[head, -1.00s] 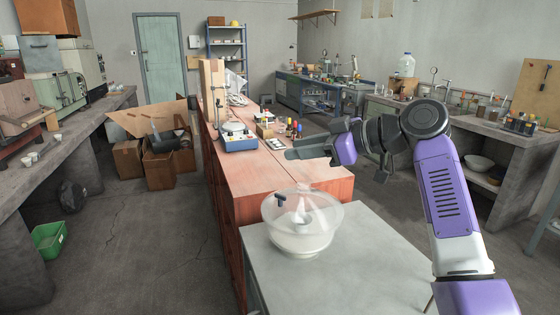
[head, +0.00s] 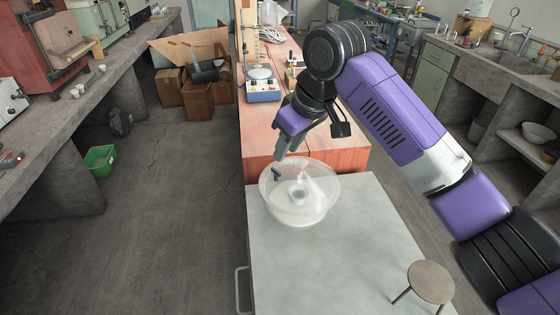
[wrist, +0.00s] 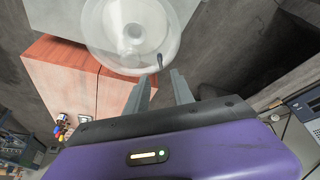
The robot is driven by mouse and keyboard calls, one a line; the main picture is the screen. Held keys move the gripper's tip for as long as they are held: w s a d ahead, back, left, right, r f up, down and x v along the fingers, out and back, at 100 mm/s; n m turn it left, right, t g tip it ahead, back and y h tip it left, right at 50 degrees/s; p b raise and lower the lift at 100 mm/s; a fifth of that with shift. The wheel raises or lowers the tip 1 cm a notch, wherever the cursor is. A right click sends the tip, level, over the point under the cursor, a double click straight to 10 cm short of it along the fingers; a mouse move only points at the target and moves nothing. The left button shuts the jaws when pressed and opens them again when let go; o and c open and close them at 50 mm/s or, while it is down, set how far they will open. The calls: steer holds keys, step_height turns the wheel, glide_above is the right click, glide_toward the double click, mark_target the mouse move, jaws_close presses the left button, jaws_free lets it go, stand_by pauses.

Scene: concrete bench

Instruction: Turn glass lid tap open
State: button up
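A clear glass vessel with a domed lid (head: 318,183), which looks like a desiccator, stands on the grey bench top (head: 345,260). A small dark tap (head: 277,174) sticks out on the lid's left side; its handle also shows in the wrist view (wrist: 160,62). My gripper (head: 281,156) points down just above and behind the tap. In the wrist view my gripper (wrist: 160,78) has its two grey fingers apart, with nothing held between them. The tap lies just past the fingertips, near the middle of the gap, and seems not to be touched.
A red wooden bench (head: 340,150) adjoins behind, with a blue-based instrument (head: 263,85) on it. A round stool (head: 431,282) stands at the front right. The bench top around and in front of the vessel is clear. A green crate (head: 100,160) sits on the floor at left.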

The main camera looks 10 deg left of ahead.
mark_target(276, 171)
steer(key=shift+s+f+m, duration=0.1)
steer(key=shift+m, duration=0.2)
steer(key=shift+p+x, duration=0.3)
steer(key=shift+x, duration=3.55)
jaws_close()
